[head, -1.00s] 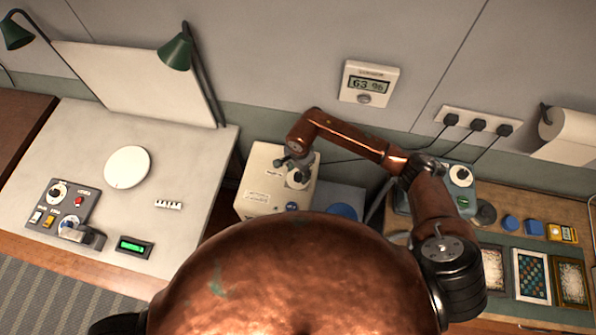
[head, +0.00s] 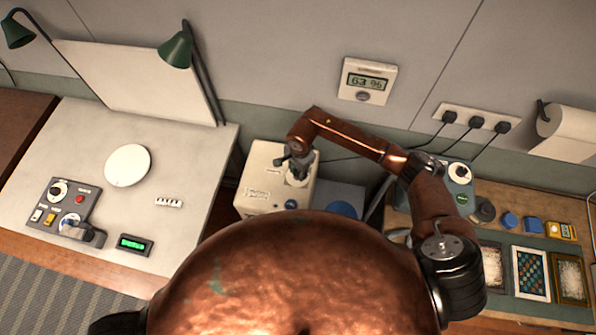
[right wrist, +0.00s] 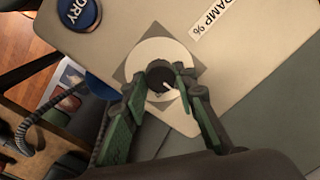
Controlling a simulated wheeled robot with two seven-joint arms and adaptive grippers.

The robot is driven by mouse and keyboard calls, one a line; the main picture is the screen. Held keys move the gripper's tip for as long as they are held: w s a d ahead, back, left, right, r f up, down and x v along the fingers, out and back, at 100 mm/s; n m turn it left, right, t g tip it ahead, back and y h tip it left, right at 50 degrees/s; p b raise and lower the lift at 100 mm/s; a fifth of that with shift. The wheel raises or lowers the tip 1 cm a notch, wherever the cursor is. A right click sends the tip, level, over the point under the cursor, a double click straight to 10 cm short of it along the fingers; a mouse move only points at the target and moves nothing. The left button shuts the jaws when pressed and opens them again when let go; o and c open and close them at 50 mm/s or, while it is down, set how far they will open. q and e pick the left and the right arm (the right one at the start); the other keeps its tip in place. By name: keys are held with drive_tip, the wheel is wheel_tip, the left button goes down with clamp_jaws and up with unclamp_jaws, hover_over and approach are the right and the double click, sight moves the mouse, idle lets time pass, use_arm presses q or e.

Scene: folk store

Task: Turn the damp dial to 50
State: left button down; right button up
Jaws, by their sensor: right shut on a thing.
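The damp dial is a black knob on a white disc (right wrist: 152,55) with a grey square behind it, beside a "DAMP %" label (right wrist: 213,22) in the right wrist view. It sits on the cream box (head: 252,183) in the head view, mostly hidden there by my gripper. My right gripper (right wrist: 162,85) is shut on the black knob, one finger on each side. It also shows over the box in the head view (head: 297,168). The knob's pointer and scale cannot be read. The wall display (head: 367,81) reads 63 %.
A blue "DRY" button (right wrist: 80,12) is on the same box. A grey box with a blue top (head: 342,208) stands to its right. A white table with a control panel (head: 66,206) is at the left. Framed pieces lie at the right.

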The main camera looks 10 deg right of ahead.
drive_tip(key=shift+f+m+b, duration=0.15)
drive_tip(key=shift+m+b, duration=0.45)
drive_tip(key=shift+b, duration=0.05)
drive_tip(key=m+b, duration=0.3)
drive_tip(key=shift+f, duration=0.1)
drive_tip(key=m+b, duration=0.2)
drive_tip(key=m, duration=0.1)
drive_tip(key=shift+m+h+b, duration=0.3)
drive_tip(key=shift+m+b, duration=0.45)
drive_tip(key=shift+m, duration=0.45)
drive_tip(key=o, duration=1.2)
drive_tip(key=shift+r, duration=0.2)
drive_tip(key=shift+c, duration=0.2)
